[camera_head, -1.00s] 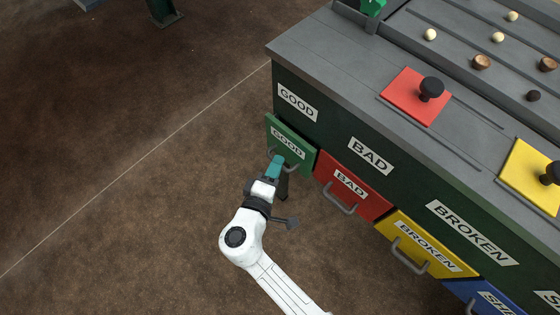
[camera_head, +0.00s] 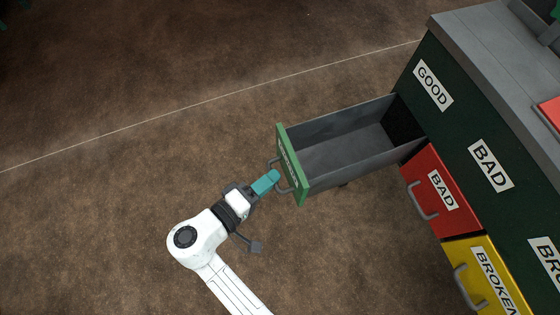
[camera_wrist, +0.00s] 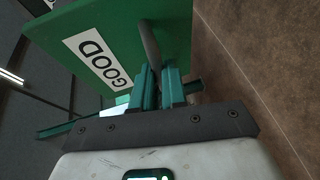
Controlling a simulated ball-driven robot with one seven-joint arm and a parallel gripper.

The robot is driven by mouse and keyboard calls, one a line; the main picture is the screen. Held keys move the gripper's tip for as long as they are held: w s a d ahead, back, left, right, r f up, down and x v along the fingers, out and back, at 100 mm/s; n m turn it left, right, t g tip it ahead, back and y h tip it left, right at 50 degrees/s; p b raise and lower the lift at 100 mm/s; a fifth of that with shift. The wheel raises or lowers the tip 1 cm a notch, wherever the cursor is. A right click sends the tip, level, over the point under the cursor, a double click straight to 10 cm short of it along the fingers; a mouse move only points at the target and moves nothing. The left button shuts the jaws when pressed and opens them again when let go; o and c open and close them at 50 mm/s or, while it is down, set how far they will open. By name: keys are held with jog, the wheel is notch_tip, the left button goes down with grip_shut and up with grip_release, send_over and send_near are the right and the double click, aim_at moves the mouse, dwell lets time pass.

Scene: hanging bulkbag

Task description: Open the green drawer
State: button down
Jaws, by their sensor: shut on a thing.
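The green drawer (camera_head: 291,168) is pulled far out of the dark green cabinet. Its grey inside shows and looks empty. Its front has a "GOOD" label and a grey bar handle (camera_head: 279,178). My gripper (camera_head: 272,178) is at this handle with its teal fingers shut on it. In the wrist view, the fingers of my gripper (camera_wrist: 160,85) close around the handle (camera_wrist: 149,48), in front of the green drawer's front panel (camera_wrist: 165,25).
The red "BAD" drawer (camera_head: 434,190) and the yellow "BROKEN" drawer (camera_head: 486,278) are shut in the cabinet (camera_head: 470,130), to the right of the green one. The brown floor (camera_head: 150,130) around the open drawer is clear.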

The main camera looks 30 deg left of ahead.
jog(key=shift+s+a, duration=0.4)
jog(key=shift+s, duration=0.15)
jog(key=c, duration=1.2)
grip_release()
jog(key=shift+s, duration=0.1)
jog(key=v, duration=1)
jog(key=shift+s+a, duration=0.1)
jog(key=shift+s, duration=0.2)
